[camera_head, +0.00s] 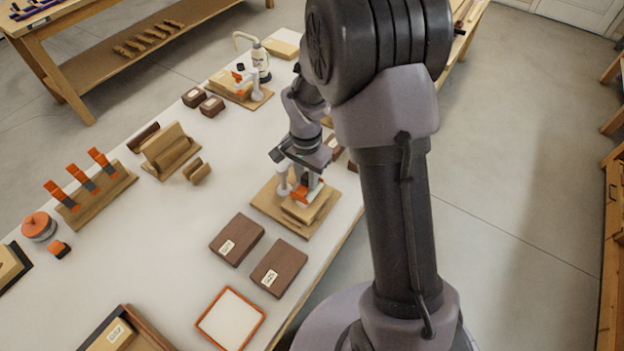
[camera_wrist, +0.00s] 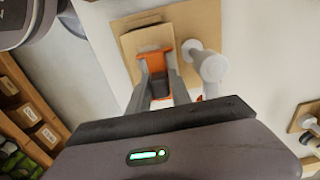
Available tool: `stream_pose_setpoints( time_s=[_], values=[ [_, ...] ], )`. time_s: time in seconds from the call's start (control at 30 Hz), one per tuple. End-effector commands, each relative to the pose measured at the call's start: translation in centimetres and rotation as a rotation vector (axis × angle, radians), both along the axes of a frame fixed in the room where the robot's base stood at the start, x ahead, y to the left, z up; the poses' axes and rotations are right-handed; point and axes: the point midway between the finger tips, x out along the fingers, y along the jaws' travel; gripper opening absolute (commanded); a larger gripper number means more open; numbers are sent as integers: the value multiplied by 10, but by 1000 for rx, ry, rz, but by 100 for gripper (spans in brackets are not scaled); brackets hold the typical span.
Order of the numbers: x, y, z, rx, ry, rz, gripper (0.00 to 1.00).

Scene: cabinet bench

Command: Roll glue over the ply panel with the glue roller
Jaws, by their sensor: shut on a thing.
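My gripper (camera_head: 306,180) is over the board near the bench's right edge, pointing down. In the wrist view its two grey fingers (camera_wrist: 158,80) are shut on the dark handle of an orange-framed tool, which looks like the glue roller (camera_wrist: 154,57). Its orange part also shows in the head view (camera_head: 308,193). The roller is over a smaller pale panel (camera_wrist: 137,42), which looks like the ply panel and lies on a larger base board (camera_wrist: 209,20). I cannot tell whether the roller touches the panel. The panel (camera_head: 297,212) is partly hidden by the gripper and tool.
A white post with a round head (camera_wrist: 213,68) stands close beside the fingers on the right. Two brown blocks (camera_head: 237,239) (camera_head: 279,268) and an orange-rimmed tray (camera_head: 230,318) lie nearer on the bench. A glue bottle (camera_head: 260,62) stands at the back.

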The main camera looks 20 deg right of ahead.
Motion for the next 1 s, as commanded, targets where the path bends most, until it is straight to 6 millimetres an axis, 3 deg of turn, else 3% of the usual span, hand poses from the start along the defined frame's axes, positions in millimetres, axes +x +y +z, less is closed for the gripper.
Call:
stream_pose_setpoints(
  time_s=[0.33,0.7,1.0],
  values=[
    [2,2,0,0,0,0,0],
    [-17,-12,-2,1,1,-1,0],
    [-16,-11,-1,0,1,0,0]
  ],
)
